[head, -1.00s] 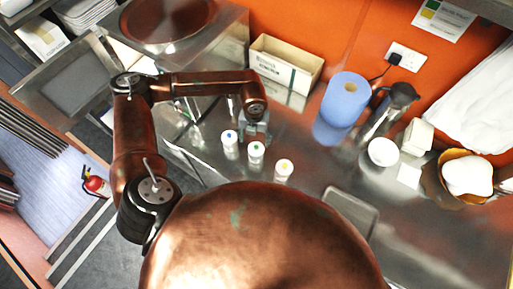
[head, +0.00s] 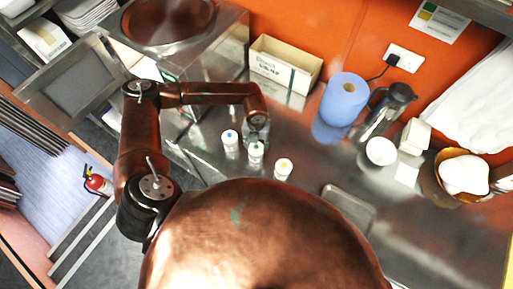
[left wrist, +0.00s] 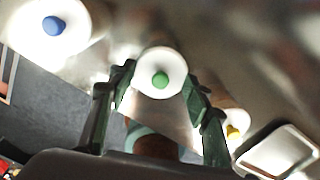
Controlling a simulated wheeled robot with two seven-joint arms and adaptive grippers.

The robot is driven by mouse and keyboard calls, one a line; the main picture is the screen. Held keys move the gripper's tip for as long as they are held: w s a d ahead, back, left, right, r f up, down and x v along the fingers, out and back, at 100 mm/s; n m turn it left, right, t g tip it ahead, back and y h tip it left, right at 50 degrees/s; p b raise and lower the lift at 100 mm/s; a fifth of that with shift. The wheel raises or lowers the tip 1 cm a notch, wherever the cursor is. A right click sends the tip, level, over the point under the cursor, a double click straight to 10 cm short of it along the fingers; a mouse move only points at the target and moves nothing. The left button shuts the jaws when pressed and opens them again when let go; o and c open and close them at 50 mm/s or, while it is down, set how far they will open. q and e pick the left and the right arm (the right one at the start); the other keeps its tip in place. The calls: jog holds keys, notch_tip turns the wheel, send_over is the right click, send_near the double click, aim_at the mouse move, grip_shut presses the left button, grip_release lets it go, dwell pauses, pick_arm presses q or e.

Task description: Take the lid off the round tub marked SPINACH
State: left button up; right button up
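Three small white round tubs stand in a slanting row on the steel counter. One has a blue knob on its lid (head: 230,142), one a green knob (head: 255,151), one a yellow knob (head: 283,168). No lettering on them is readable, so I cannot tell which is marked SPINACH. My left gripper (head: 257,133) is over the green-knobbed tub. In the left wrist view its two fingers (left wrist: 158,84) are spread, one on each side of the green-knobbed lid (left wrist: 160,72), with nothing held. The blue-knobbed lid (left wrist: 54,27) is at upper left. My right gripper is not in view.
A blue paper roll (head: 343,100), a dark flask (head: 391,100) and a white bowl (head: 381,151) stand to the right. A cream box (head: 284,66) is against the orange wall. A grey tray (head: 349,209) lies at right front.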

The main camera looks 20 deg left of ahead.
pick_arm(q)
jog(key=c, duration=0.4)
jog(key=shift+c, duration=0.5)
